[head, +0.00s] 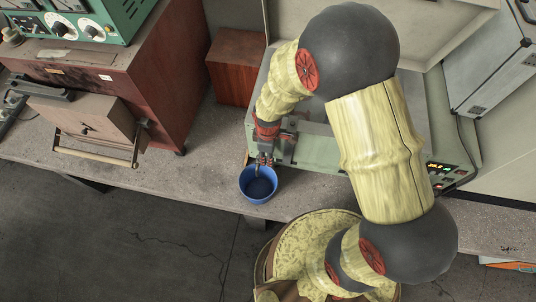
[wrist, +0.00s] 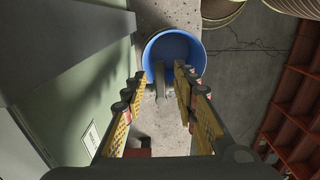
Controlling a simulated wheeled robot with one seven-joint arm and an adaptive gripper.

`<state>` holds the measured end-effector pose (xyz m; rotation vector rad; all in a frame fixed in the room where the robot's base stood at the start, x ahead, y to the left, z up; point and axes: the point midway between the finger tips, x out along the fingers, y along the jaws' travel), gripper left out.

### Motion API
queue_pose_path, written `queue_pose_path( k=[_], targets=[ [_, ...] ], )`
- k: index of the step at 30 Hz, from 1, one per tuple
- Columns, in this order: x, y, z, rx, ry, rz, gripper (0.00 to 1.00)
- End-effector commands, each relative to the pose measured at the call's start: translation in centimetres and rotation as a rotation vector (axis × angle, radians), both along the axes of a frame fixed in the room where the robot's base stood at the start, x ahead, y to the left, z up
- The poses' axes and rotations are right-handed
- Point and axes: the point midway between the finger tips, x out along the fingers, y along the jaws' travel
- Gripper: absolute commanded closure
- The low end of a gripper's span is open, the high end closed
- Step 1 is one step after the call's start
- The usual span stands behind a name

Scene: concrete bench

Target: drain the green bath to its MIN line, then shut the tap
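The green bath (head: 318,152) stands on the bench, partly hidden behind my arm in the head view. Its green side (wrist: 85,85) fills the left of the wrist view. A red-digit display (head: 438,167) shows on its right end, too small to read. A grey tap spout (wrist: 160,82) reaches from the bath over a blue bucket (wrist: 172,50). The bucket also shows in the head view (head: 258,186); its liquid level cannot be told. My gripper (wrist: 159,76) is open, its fingers on either side of the tap with gaps showing. The MIN line and water level are not visible.
A red-brown cabinet (head: 160,70) with a wooden-handled drawer stands at the left.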

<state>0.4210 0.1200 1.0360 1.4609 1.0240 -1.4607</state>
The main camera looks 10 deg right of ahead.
Motion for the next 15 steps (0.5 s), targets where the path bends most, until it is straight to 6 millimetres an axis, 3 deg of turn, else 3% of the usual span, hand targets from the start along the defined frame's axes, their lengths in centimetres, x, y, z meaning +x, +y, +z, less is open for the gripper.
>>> queue_pose_path(
  k=[15],
  targets=[
    [0.00,0.00,0.03,0.000,0.000,0.000,0.97]
  ],
)
